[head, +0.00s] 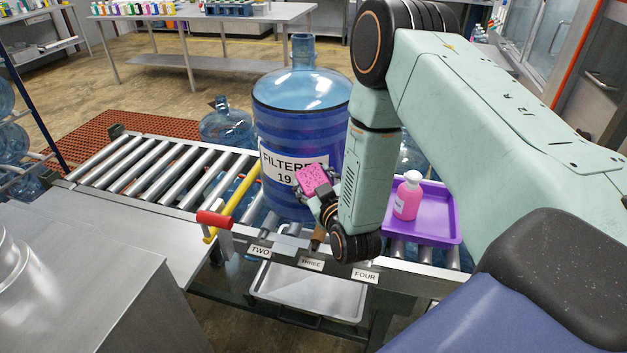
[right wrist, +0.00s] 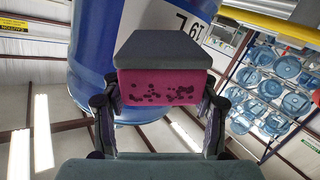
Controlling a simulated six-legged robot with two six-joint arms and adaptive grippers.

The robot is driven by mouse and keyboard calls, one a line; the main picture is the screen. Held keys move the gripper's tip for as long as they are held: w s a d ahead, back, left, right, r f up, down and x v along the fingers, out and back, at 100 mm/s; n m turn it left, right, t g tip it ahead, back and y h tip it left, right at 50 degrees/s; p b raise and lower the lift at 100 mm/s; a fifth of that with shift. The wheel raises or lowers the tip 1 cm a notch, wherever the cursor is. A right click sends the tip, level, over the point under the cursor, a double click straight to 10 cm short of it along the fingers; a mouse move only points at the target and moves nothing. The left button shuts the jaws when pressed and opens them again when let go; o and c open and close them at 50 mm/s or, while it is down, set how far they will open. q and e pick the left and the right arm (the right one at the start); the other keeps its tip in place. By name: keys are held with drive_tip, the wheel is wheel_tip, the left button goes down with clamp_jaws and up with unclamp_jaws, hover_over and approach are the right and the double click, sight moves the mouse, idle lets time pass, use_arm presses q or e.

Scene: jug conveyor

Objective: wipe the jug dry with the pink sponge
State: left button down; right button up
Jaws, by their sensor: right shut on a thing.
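The large blue jug (head: 278,112) stands upright on the roller conveyor, with a white label reading "FILTERED 19". It also fills the upper middle of the right wrist view (right wrist: 100,45). My right gripper (head: 318,190) is shut on the pink sponge (head: 313,179), in front of the jug's label side. In the right wrist view the sponge (right wrist: 165,86) sits between the two fingers and has dark pores and a grey layer. The sponge is close to the jug; I cannot tell whether it touches. My left gripper is not in view.
A purple tray (head: 447,226) holding a pink bottle (head: 407,196) is right of the jug. A red-handled yellow lever (head: 214,219) is at the left front. Conveyor rollers (head: 150,175) are clear at left. A grey bin (head: 310,292) is below. Another jug (head: 226,127) stands behind.

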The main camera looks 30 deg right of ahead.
wheel_tip(320, 180, up, 2)
drive_tip(key=shift+r+p, duration=0.2)
drive_tip(key=shift+p, duration=0.2)
drive_tip(key=shift+w+r+p, duration=0.2)
drive_tip(key=shift+r+p, duration=0.4)
drive_tip(key=shift+p, duration=0.05)
wheel_tip(320, 180, up, 2)
drive_tip(key=shift+r+p, duration=0.2)
drive_tip(key=shift+p, duration=0.75)
drive_tip(key=shift+s+f, duration=0.1)
drive_tip(key=shift+s, duration=0.1)
drive_tip(key=shift+f, duration=0.1)
drive_tip(key=shift+s+a+f, duration=0.25)
drive_tip(key=shift+s+a, duration=0.15)
drive_tip(key=shift+s, duration=0.15)
drive_tip(key=s+a, duration=0.1)
drive_tip(key=s, duration=0.1)
drive_tip(key=s+a, duration=0.1)
drive_tip(key=s, duration=0.1)
drive_tip(key=shift+a, duration=0.1)
